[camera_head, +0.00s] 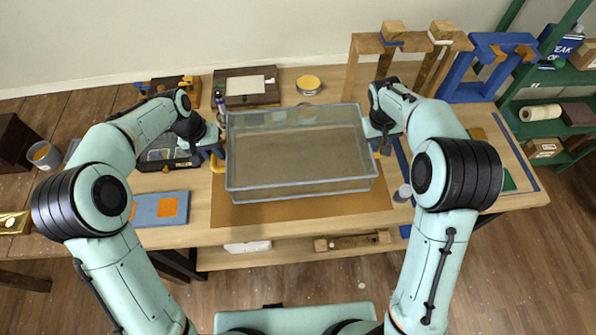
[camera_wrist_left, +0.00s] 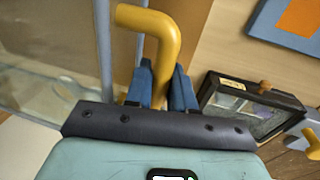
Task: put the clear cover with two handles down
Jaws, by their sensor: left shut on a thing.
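The clear cover (camera_head: 300,189) is a large see-through box with grey edges, over a brown mat (camera_head: 300,212) on the wooden table. I cannot tell whether it touches the mat or hangs just above it. My left gripper (camera_head: 214,154) is at its left side. In the left wrist view, the blue fingers of my left gripper (camera_wrist_left: 162,88) are shut on the yellow left handle (camera_wrist_left: 160,38). My right gripper (camera_head: 381,143) is at the cover's right side. Its fingertips and the right handle are mostly hidden, so its grip is unclear.
Wooden frames (camera_head: 352,68) and a blue frame (camera_head: 462,92) stand behind right. A grey cylinder (camera_head: 403,193) stands close to the cover's right front.

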